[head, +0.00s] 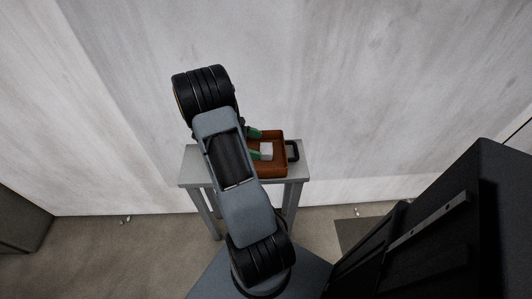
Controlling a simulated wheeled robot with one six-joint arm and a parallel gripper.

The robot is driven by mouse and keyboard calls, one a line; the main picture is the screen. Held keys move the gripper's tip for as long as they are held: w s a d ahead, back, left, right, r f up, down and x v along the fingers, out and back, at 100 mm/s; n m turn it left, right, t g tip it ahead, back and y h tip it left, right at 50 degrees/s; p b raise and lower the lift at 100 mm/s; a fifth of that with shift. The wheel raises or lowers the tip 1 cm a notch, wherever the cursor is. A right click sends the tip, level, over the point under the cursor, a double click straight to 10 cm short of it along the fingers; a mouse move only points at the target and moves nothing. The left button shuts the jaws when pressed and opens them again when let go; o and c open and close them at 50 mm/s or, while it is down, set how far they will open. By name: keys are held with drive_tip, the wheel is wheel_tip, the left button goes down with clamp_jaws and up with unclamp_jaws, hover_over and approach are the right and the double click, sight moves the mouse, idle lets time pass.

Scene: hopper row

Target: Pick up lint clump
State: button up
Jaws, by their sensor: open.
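My gripper (256,144) shows as two green fingertips, apart from each other, beside my arm and over the left part of an orange-brown tray (270,172). It is open. A small pale, whitish piece (267,150) shows in the tray just right of the fingertips. It may be the lint clump, but it is too small to be sure. I cannot tell whether the fingertips touch it. My arm hides the gripper's body and the tray's left side.
The tray has a black handle (294,150) on its right and stands on a small grey table (190,175) against a pale wall. Small white bits (125,219) lie on the floor at left, with more (357,211) at right. A large dark cabinet (450,230) fills the lower right.

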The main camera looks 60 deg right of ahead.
sight(269, 148)
drive_tip(key=shift+b+x, duration=0.4)
drive_tip(key=shift+x, duration=2.5)
drive_tip(key=shift+c, duration=0.2)
drive_tip(key=c, duration=0.9)
drive_tip(key=shift+r, duration=0.1)
drive_tip(key=shift+c, duration=0.2)
